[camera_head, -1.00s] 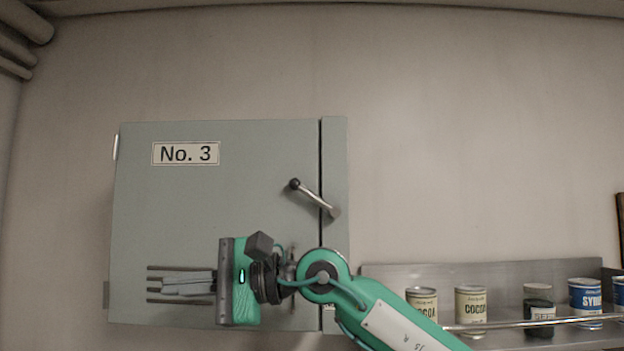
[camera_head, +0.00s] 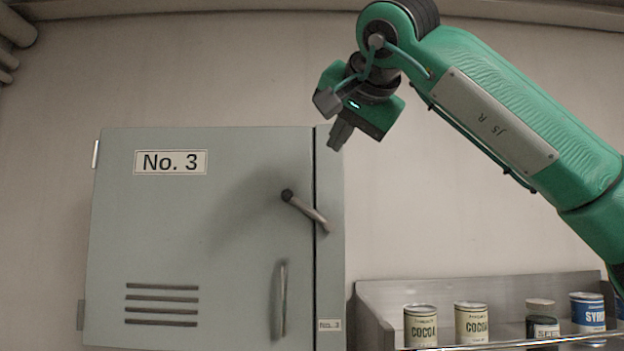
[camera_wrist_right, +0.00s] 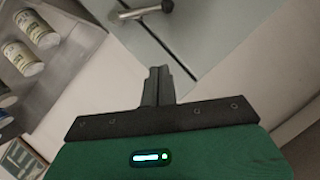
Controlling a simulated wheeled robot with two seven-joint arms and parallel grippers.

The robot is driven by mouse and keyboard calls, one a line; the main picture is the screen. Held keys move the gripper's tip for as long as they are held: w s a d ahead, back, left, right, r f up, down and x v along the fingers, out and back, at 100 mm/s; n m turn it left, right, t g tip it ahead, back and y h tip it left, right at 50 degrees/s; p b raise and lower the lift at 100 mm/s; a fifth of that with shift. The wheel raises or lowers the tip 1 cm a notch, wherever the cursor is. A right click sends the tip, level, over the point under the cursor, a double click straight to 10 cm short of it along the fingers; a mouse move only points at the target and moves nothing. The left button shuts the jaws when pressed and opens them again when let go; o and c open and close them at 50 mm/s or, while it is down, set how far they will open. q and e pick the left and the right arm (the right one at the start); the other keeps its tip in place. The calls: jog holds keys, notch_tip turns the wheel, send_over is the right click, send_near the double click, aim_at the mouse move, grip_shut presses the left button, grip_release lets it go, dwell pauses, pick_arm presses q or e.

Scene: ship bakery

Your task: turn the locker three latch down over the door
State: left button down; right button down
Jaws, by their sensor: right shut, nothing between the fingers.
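The No. 3 locker door (camera_head: 220,230) is grey-green and looks shut. The latch (camera_head: 308,212) is a metal lever with a dark knob. Its pivot is on the frame right of the door gap, and it slants up to the left, across the gap, with the knob in front of the door. My right gripper (camera_head: 337,137) is shut and empty, above and right of the latch, near the locker's top right corner, pointing down. In the right wrist view, the closed fingers (camera_wrist_right: 158,75) are apart from the latch (camera_wrist_right: 130,13). My left gripper is out of view.
A vertical handle (camera_head: 282,298) and vent slots (camera_head: 162,305) are on the door. A metal shelf (camera_head: 378,297) at the lower right holds cocoa tins (camera_head: 421,326), a syrup tin (camera_head: 588,312) and other cans behind a rail. The wall above the locker is bare.

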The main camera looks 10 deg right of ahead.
jog(key=p, duration=0.4)
send_over(308, 211)
jog(key=s+d, duration=0.2)
jog(key=f, duration=0.3)
jog(key=shift+w+d, duration=0.1)
jog(key=shift+w, duration=0.15)
jog(key=f, duration=0.1)
jog(key=a, duration=0.1)
jog(key=f, duration=0.1)
jog(key=shift+w+a+f, duration=0.25)
jog(key=shift+a+f, duration=0.05)
jog(key=shift+a, duration=0.05)
jog(key=shift+s+a+f+p, duration=0.15)
jog(key=shift+a+f+p, duration=0.25)
jog(key=shift+f, duration=0.2)
jog(key=shift+a, duration=0.1)
jog(key=shift+a+h, duration=0.1)
jog(key=shift+h, duration=0.2)
